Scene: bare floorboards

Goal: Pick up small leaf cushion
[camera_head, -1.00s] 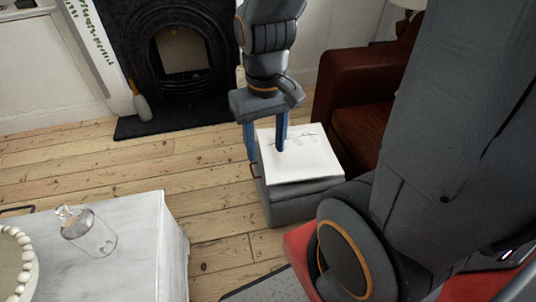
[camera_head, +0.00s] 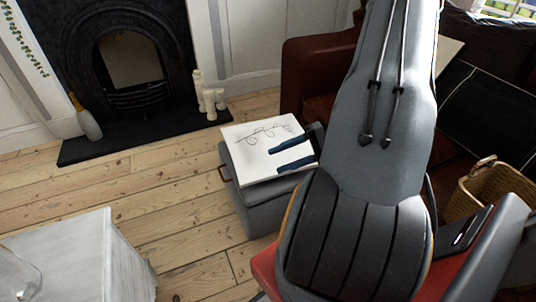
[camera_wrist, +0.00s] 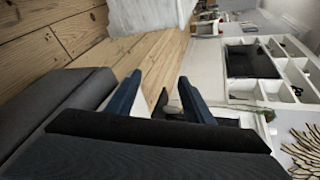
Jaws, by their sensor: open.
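The small leaf cushion (camera_head: 257,147) is a white square with a dark line drawing of leaves. It lies flat on a grey box seat (camera_head: 265,203) in the head view. My gripper (camera_head: 294,158) shows two blue fingers, apart, reaching in from the right over the cushion's right part. I cannot tell whether they touch it.
A white table (camera_head: 75,255) stands at the lower left. A brown leather armchair (camera_head: 308,75) is behind the box seat. A fireplace (camera_head: 125,65), a bottle (camera_head: 87,120) and white candles (camera_head: 209,97) are at the back. Floorboards left of the seat are clear.

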